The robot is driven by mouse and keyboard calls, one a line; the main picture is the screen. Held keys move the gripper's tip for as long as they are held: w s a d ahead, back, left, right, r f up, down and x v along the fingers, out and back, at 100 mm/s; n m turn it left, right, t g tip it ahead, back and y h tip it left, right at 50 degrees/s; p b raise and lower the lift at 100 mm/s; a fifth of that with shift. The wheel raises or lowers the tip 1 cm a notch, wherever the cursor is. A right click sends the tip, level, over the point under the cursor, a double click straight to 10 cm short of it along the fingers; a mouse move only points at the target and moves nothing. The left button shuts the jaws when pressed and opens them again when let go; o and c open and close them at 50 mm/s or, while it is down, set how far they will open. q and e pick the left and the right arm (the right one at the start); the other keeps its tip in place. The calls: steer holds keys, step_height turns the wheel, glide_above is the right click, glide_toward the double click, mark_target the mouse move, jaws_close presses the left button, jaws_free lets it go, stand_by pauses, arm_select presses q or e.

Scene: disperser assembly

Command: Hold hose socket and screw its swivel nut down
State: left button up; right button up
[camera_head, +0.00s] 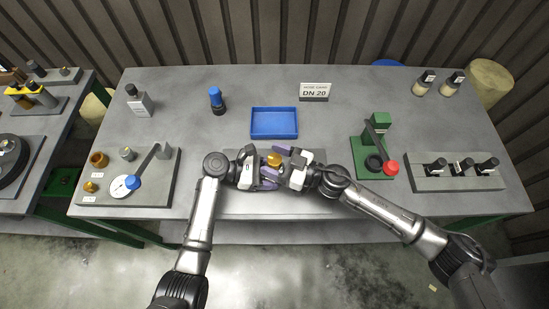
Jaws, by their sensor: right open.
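A small brass-coloured fitting (273,160), apparently the hose socket with its swivel nut, stands at the front middle of the table between my two grippers. Socket and nut cannot be told apart at this size. My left gripper (262,170) reaches it from the left. Its fingertips are partly hidden, so I cannot tell whether they touch the fitting. My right gripper (280,165) comes from the right and is open, with purple pads near the fitting. Contact there cannot be made out, and the fitting's lower part is hidden.
A blue tray (274,135) lies behind the grippers, with a "DN 20" sign (314,92) beyond it. A green press with a red knob (374,150) stands right, near a grey rack (455,172). A grey lever fixture (150,180) stands left. A blue-topped bottle (216,100) stands behind.

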steer(key=c, duration=0.9)
steer(key=shift+m+t, duration=0.4)
steer(key=m+t+h, duration=0.2)
steer(key=t, duration=0.1)
steer(key=m+t+h, duration=0.2)
steer(key=t+h, duration=0.1)
steer(key=shift+s+a+m, duration=0.1)
steer(key=shift+a+m, duration=0.05)
steer(key=shift+m, duration=0.25)
steer(key=m+t+h, duration=0.2)
steer(key=m+h, duration=0.1)
steer(key=h, duration=0.1)
steer(key=shift+r+t, duration=0.1)
steer(key=shift+t, duration=0.2)
steer(key=shift+r+m+t+h, duration=0.1)
steer(key=shift+m+t+h, duration=0.4)
steer(key=shift+m+h, duration=0.45)
steer(key=shift+h, duration=0.65)
